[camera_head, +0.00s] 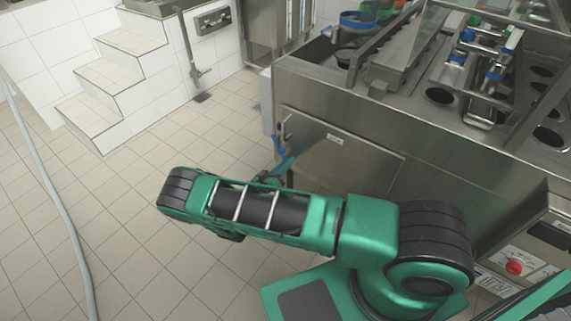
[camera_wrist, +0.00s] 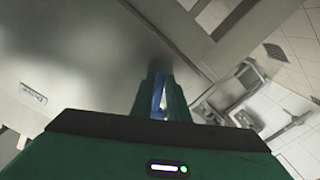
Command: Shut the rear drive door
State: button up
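The machine's steel door (camera_head: 345,160), with a small pale label, is on the front side of the steel machine in the head view. It looks close to flush with the frame, but I cannot tell whether it is fully shut. In the wrist view the label side of the door panel (camera_wrist: 60,60) fills the left. My gripper (camera_head: 283,164) is at the door's left end, by a blue part (camera_head: 278,143) below a small latch. In the wrist view my gripper's fingers (camera_wrist: 161,100) are close together with blue between them. Whether they grip it is unclear.
White tiled steps (camera_head: 110,75) stand at the back left. A grey hose (camera_head: 50,190) lies along the left floor. A red button (camera_head: 514,268) is on the machine at the lower right.

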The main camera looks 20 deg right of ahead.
jog(key=shift+o, duration=1.2)
jog(key=v, duration=1)
jog(key=shift+s+a, duration=0.25)
jog(key=shift+a, duration=0.1)
